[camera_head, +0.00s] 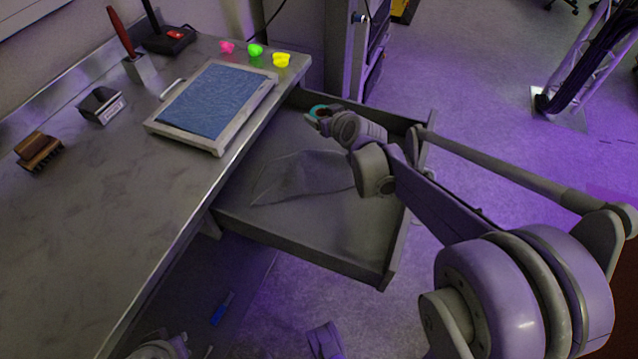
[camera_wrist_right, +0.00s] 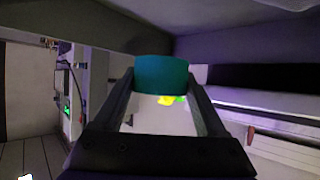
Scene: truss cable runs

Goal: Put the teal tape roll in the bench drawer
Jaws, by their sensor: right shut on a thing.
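The teal tape roll (camera_head: 319,110) is held at the tips of my right gripper (camera_head: 317,117). In the right wrist view the teal roll (camera_wrist_right: 162,74) sits between the two fingers, which are shut on it. In the head view the gripper appears over the far part of the open bench drawer (camera_head: 300,258), near its back end. I cannot tell its height above the drawer floor. The drawer is pulled out from under the grey bench (camera_head: 100,220). My right arm hides part of the drawer's right side. My left gripper is not clearly in view.
On the bench are a blue-topped tray (camera_head: 210,98), a brown brush (camera_head: 38,150), a small dark box (camera_head: 100,104), and pink, green and yellow pieces (camera_head: 281,60) at the far edge. A rack (camera_head: 372,50) stands behind the drawer. The drawer's near floor is clear.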

